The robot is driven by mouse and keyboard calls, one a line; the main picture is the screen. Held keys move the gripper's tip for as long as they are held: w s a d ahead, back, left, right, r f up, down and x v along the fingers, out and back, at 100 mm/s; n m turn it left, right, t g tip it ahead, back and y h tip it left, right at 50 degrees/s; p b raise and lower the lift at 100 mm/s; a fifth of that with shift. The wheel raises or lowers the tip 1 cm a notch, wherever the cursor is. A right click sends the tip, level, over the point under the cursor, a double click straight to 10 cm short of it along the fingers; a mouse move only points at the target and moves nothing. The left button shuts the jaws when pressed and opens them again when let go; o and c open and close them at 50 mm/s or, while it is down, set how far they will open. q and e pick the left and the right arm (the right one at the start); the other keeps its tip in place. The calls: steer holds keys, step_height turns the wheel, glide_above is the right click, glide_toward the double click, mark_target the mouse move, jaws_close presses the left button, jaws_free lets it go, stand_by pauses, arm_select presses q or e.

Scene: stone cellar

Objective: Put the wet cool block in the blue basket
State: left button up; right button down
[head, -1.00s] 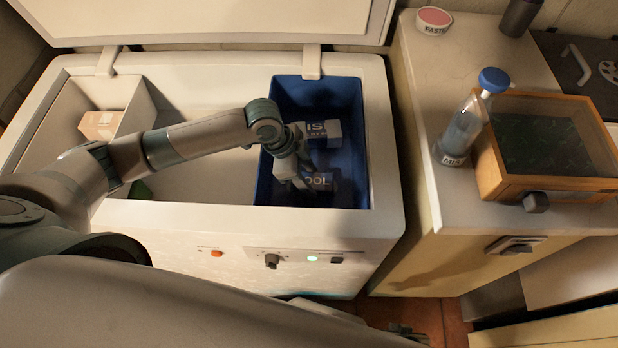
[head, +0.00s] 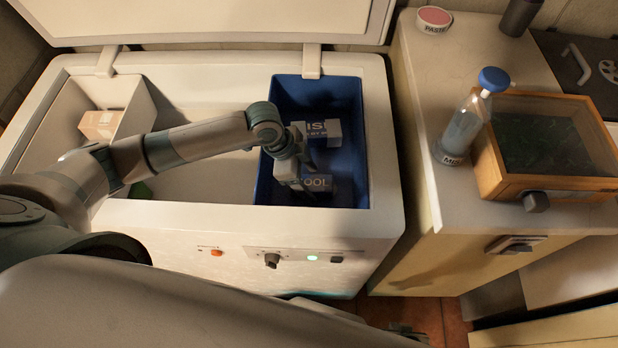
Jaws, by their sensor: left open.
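The blue basket (head: 360,140) sits inside the right end of the open white chest. A block with letters reading "OOL" (head: 318,184) lies low in the basket near its front; its left part is hidden by my gripper, and I cannot see whether it is wet. A white and blue block lettered "IS" (head: 325,131) is also in the basket, behind it. My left gripper (head: 298,182) reaches down into the basket, open, right beside the "OOL" block. My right gripper (head: 408,332) seems to show only as a small dark part at the bottom edge.
A pale brown carton (head: 101,124) sits in the chest's left compartment. The middle of the chest is mostly bare under my arm. On the counter to the right stand a blue-capped bottle (head: 464,128), a wooden glass-topped box (head: 488,168) and a round pink-topped tub (head: 434,20).

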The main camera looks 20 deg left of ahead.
arm_select(q)
steer(key=v, duration=1.2)
stand_by(0.3)
stand_by(1.2)
